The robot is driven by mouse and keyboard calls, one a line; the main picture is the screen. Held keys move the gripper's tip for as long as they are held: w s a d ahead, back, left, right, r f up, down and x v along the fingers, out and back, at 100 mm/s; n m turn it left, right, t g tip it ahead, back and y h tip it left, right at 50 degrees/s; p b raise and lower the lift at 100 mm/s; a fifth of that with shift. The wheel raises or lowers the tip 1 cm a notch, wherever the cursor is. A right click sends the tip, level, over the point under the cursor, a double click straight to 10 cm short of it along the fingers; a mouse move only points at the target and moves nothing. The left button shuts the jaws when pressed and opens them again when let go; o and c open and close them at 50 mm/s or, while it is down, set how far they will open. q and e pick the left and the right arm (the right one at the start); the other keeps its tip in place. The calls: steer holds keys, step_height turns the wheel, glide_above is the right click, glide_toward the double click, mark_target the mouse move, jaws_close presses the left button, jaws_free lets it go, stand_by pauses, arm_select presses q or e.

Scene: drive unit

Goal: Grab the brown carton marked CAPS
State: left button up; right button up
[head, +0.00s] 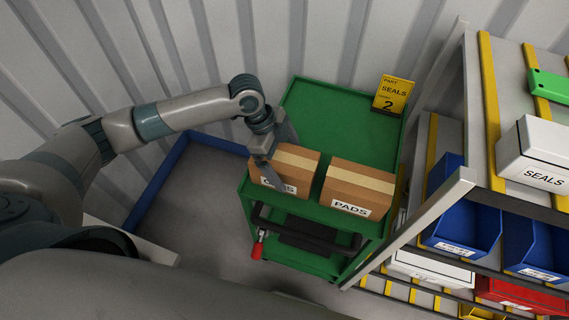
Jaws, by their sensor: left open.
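The brown carton marked CAPS (303,168) stands on the top of a green cart, its label partly hidden by my left gripper. My left gripper (270,180) is open and reaches down at the left part of this carton, with a finger in front of its labelled face. I cannot tell whether the fingers touch it. A similar brown carton marked PADS (352,195) stands just right of it, with a narrow gap between them. My right gripper is not in view.
A rack (455,190) with blue bins (463,222) and a white SEALS box (540,150) stands close on the right. A corrugated wall is behind.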

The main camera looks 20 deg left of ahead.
arm_select(q)
steer(key=shift+x, duration=1.15)
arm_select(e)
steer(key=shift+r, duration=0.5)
arm_select(q)
steer(key=shift+f+p, duration=0.25)
steer(key=shift+p, duration=0.05)
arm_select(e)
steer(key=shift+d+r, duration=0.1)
arm_select(q)
steer(key=c, duration=1.6)
steer(key=shift+o, duration=0.2)
steer(key=shift+r, duration=0.1)
